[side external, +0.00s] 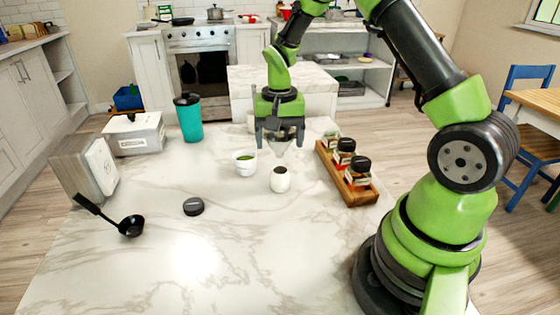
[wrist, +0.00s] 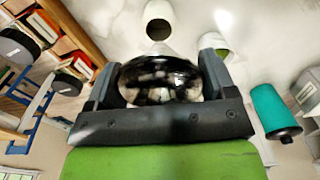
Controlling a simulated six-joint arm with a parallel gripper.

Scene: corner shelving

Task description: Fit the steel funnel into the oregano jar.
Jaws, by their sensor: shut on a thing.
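My gripper (side external: 279,138) is shut on the steel funnel (side external: 279,149), which hangs below it above the counter. In the wrist view the shiny, dark-reflecting funnel (wrist: 160,82) sits between the two fingers. A small white open jar (side external: 280,182) with a dark mouth stands upright below and slightly in front of the funnel, apart from it. This jar also shows in the wrist view (wrist: 158,14); I take it for the oregano jar, but read no label.
A white cup with green contents (side external: 245,168) stands just left of the jar. A wooden rack (side external: 362,198) with several dark-lidded spice jars is at right. The front counter is clear.

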